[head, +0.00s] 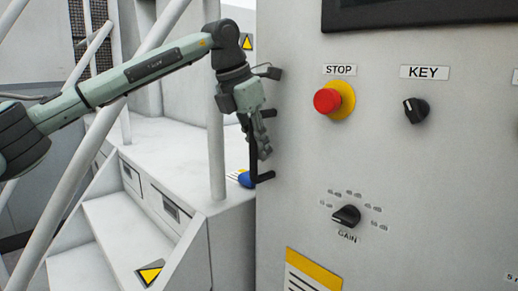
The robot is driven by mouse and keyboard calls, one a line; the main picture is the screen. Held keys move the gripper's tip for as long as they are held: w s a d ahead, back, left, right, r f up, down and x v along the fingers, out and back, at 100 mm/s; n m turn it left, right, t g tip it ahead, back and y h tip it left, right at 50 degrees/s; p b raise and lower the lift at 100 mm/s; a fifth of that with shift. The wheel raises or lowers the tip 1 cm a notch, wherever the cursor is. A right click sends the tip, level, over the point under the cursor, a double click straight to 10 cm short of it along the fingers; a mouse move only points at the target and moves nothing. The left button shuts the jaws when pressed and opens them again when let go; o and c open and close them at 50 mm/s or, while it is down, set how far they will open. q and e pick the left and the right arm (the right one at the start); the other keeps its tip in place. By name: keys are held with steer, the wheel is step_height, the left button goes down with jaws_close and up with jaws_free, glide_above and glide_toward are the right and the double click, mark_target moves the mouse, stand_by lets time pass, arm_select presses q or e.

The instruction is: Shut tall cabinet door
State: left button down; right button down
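A tall light-grey cabinet (390,165) fills the right half of the head view. A black bar handle (264,178) stands out at its left edge, partly covered by my gripper. My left gripper (262,150) points down at this handle, with its grey fingers overlapping the bar. I cannot tell whether the fingers are shut on the bar or only beside it. No open gap shows clearly around the cabinet's front face, so I cannot tell how far any door stands open. My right gripper is not in view.
The cabinet front carries a red stop button (328,101), a key switch (416,110) and a gain knob (346,216). White steps (135,225) with slanted handrails (75,185) and an upright post (215,150) stand close on the left.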

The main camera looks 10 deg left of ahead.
arm_select(q)
steer(key=c, duration=1.6)
jaws_free()
steer(key=shift+s+d, duration=0.1)
steer(key=shift+d, duration=0.6)
steer(key=shift+o, duration=0.6)
steer(key=v, duration=1.2)
steer(key=shift+a, duration=0.15)
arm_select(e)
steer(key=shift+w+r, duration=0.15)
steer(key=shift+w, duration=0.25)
